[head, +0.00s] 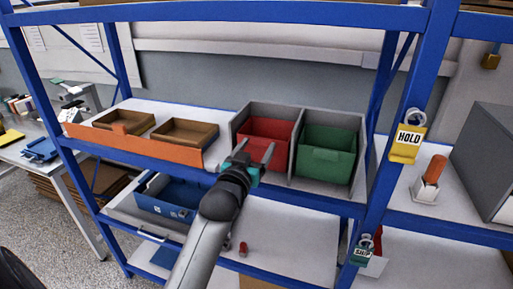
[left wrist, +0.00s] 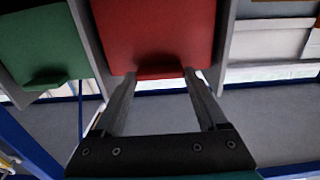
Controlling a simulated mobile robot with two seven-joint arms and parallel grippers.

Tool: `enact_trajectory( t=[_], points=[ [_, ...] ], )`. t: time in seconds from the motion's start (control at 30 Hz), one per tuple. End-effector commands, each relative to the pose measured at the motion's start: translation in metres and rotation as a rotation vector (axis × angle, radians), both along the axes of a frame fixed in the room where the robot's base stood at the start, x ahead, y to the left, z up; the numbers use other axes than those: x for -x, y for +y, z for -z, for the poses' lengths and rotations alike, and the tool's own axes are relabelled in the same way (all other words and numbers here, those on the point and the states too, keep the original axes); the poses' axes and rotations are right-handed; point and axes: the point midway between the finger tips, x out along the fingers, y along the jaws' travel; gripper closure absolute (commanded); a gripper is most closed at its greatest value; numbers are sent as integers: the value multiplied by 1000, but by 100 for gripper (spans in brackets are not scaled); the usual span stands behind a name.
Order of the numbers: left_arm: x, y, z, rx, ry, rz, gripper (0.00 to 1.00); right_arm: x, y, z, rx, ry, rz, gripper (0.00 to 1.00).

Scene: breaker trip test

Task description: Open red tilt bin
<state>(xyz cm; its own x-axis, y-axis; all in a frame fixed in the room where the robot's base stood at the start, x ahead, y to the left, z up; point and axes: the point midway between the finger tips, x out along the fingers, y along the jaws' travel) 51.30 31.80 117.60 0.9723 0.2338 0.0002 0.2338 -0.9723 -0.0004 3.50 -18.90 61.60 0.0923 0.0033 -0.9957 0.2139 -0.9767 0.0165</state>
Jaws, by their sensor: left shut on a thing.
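The red tilt bin (head: 268,128) sits in the left bay of a grey housing (head: 291,158) on the blue-framed shelf. It also shows in the left wrist view (left wrist: 152,35), with a small lip (left wrist: 160,73) on its front edge. My left gripper (head: 256,151) is at the front of this bin. In the left wrist view, its two fingers (left wrist: 160,78) stand at either end of the lip, shut on it. How far the bin is tilted I cannot tell. My right gripper is in neither view.
A green bin (head: 326,152) fills the right bay beside the red one. An orange-fronted tray (head: 130,147) with two brown boxes is on the left. A blue bin (head: 167,195) is below. A yellow HOLD tag (head: 408,142) hangs on the right post.

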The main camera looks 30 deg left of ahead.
Motion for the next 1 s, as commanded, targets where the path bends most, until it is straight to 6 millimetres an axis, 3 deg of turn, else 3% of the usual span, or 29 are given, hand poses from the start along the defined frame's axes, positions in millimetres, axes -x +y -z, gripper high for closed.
enact_trajectory(
  t=[0.07, 0.53, 1.0],
  points=[
    [0, 0, 0, 0, 0, 0, 48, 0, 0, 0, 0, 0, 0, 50],
    [0, 0, 0, 1, 1, 0, 100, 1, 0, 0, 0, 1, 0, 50],
    [1, 0, 2, -2, -12, 0, 100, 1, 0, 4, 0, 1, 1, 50]
  ],
)
